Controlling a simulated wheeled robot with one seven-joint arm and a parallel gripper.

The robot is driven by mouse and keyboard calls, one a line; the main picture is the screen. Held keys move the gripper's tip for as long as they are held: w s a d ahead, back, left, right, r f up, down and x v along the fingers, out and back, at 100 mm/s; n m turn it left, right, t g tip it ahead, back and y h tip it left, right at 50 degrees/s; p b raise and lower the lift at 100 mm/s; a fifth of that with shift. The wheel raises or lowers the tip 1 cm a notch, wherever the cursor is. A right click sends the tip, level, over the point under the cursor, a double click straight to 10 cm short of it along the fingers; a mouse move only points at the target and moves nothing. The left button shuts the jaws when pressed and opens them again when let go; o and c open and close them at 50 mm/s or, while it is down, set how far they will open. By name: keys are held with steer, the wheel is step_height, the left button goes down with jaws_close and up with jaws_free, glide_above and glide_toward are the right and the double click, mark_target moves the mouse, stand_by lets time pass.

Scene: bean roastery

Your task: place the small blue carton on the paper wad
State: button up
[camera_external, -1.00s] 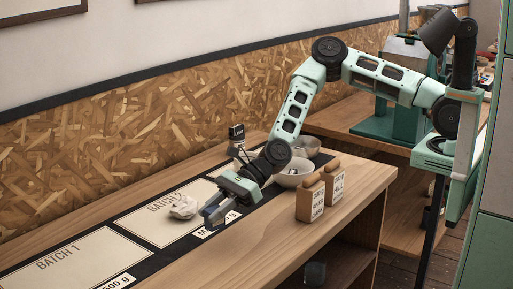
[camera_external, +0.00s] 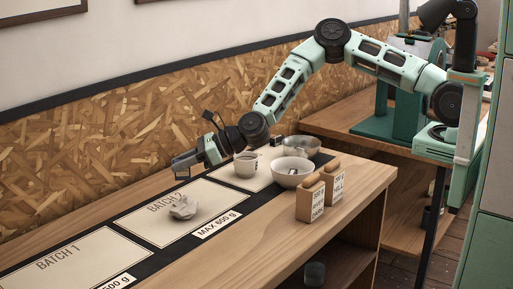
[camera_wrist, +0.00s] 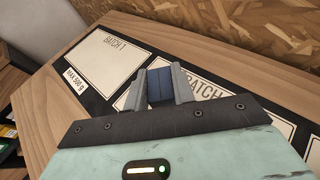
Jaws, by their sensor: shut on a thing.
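The small blue carton (camera_wrist: 160,88) sits between the two grey fingers of my gripper (camera_wrist: 163,84) in the wrist view. My gripper (camera_external: 182,165) is shut on it and holds it in the air above the bench in the external view, where the carton is hard to tell from the fingers. I cannot make out the wad in the wrist view.
The BATCH 1 card (camera_external: 62,265) lies at the left. A pale cup (camera_external: 246,166), a white bowl (camera_external: 293,175) and a metal bowl (camera_external: 304,146) stand to the right. Two labelled wooden blocks (camera_external: 310,203) (camera_external: 332,183) stand near the bench's front edge. The bench around BATCH 1 is clear.

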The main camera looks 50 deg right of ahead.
steer(key=shift+f+p, duration=0.85)
steer(key=shift+f, duration=2.75)
steer(key=shift+f, duration=0.1)
steer(key=o, duration=1)
